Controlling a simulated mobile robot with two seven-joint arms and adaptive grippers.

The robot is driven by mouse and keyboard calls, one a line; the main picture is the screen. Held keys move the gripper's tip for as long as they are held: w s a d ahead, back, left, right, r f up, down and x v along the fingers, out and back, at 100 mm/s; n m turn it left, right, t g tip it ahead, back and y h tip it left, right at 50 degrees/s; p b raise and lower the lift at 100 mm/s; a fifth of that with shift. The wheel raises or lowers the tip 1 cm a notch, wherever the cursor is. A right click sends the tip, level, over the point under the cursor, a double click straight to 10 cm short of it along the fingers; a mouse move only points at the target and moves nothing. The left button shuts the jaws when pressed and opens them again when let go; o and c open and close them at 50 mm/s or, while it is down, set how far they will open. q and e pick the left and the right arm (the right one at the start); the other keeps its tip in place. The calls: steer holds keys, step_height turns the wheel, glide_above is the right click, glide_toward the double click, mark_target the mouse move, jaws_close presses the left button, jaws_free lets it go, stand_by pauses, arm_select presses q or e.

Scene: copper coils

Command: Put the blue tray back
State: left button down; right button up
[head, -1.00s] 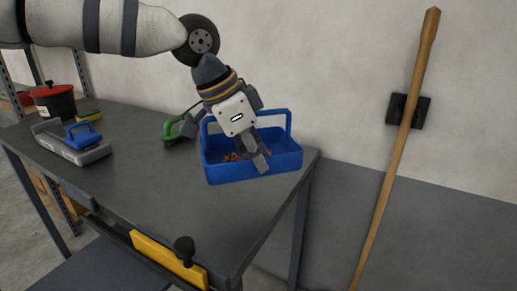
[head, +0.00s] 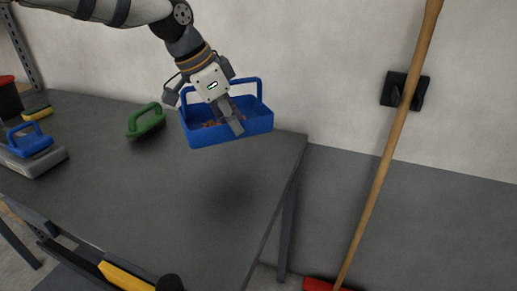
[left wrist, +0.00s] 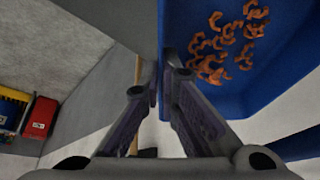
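The blue tray (head: 227,134) has upright side handles and holds several curly copper pieces (left wrist: 232,40). It hangs above the grey workbench top (head: 130,190), with a dark shadow on the bench below and in front of it. My left gripper (head: 233,127) comes from above and is shut on the tray's near wall. In the left wrist view, my left gripper's fingers (left wrist: 157,84) lie on either side of the tray wall (left wrist: 163,35). My right gripper is not in view.
A green brush (head: 146,122) stands left of the tray. A grey box with a blue handle (head: 32,153), a yellow sponge (head: 37,112) and a dark pot (head: 8,100) stand further left. A broom (head: 385,160) leans against the wall at right. The bench's middle is clear.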

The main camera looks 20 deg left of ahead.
arm_select(q)
steer(key=w+f, duration=0.2)
steer(key=w+d+f+b, duration=0.1)
steer(key=w+f, duration=0.1)
steer(key=w+d+f+b, duration=0.1)
steer(key=w+f, duration=0.1)
steer(key=shift+w+f, duration=0.15)
steer(key=shift+f, duration=0.15)
steer(key=shift+w+d+f, duration=0.2)
steer(key=shift+w+f, duration=0.2)
steer(key=shift+w, duration=0.1)
steer(key=f, duration=0.3)
steer(key=shift+w+d+f, duration=0.1)
steer(key=shift+w+f, duration=0.1)
steer(key=shift+w, duration=0.05)
steer(key=shift+r, duration=0.1)
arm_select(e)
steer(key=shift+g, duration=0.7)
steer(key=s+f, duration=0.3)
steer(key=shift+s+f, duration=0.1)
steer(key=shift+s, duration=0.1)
arm_select(q)
steer(key=c, duration=2.2)
jaws_free()
steer(key=shift+f, duration=0.2)
steer(key=shift+c, duration=0.2)
steer(key=o, duration=0.4)
steer(key=shift+o, duration=0.2)
